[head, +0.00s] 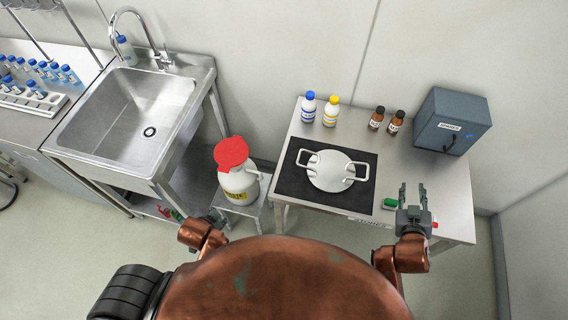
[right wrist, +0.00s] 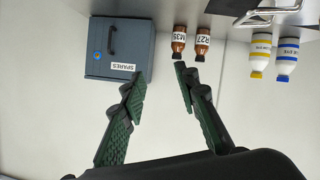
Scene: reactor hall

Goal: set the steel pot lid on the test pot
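A pale round pot (head: 330,172) with two loop handles sits on the black mat on the steel table, in the head view. I take it for the test pot; I cannot tell whether its pale round top is a lid or the pot's inside. No separate steel lid can be made out. Part of a pale metal handle (right wrist: 262,14) shows at the top of the right wrist view. My right gripper (head: 413,194) is open and empty over the table's front right part, right of the pot; its spread fingers also show in the right wrist view (right wrist: 158,100).
A dark grey box (head: 450,122) stands at the table's back right, with two brown bottles (head: 386,120) and two white bottles (head: 319,110) along the back. A small green object (head: 390,204) lies near my right gripper. A red-topped white container (head: 238,184) stands left of the table.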

